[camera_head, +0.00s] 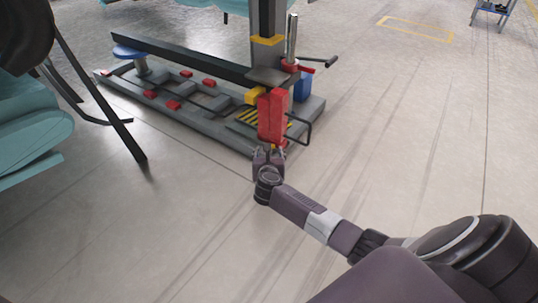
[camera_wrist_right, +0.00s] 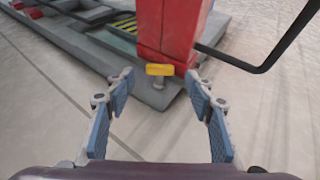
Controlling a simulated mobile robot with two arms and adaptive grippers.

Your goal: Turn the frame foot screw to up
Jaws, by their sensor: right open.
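A small yellow knob (camera_wrist_right: 159,69) with a short grey screw (camera_wrist_right: 158,83) under it shows in the right wrist view, at the bottom of a red block (camera_wrist_right: 170,30). I take it to be the frame foot screw; it sits near the corner of a grey base. My right gripper (camera_wrist_right: 162,100) is open, its two blue-padded fingers on either side of the knob in the picture and apart from it. In the head view the right gripper (camera_head: 268,152) is just below the red block (camera_head: 271,117) and hides most of the knob. My left gripper is out of view.
The grey base frame (camera_head: 190,125) carries a dark beam, red blocks and a post. A black bent handle (camera_head: 308,130) sticks out right of the red block. A teal seat-like body (camera_head: 30,125) with black bars stands at left.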

